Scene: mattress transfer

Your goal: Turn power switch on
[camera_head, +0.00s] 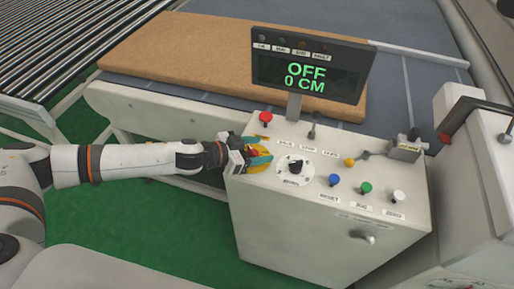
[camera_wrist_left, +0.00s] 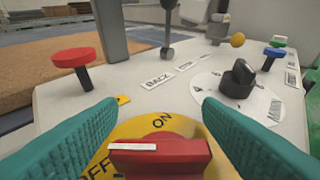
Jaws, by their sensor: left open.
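The power switch is a red knob (camera_wrist_left: 165,160) with a white mark, on a yellow plate (camera_wrist_left: 120,132) lettered ON and OFF. Its white mark lies on the left part of the knob, on the OFF side. My left gripper (camera_head: 258,160) is over the left end of the control box top. In the left wrist view its two teal fingers (camera_wrist_left: 160,135) are apart, one on each side of the red knob. I cannot tell whether they touch it. The display (camera_head: 308,78) reads OFF and 0 CM. My right gripper is not in view.
The white control box (camera_head: 310,230) also carries a red mushroom button (camera_head: 265,117), a black dial (camera_head: 295,167), levers, and blue (camera_head: 334,180), green (camera_head: 365,188) and white (camera_head: 398,196) buttons. A brown mattress (camera_head: 190,50) lies behind. Green floor (camera_head: 120,230) is open at lower left.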

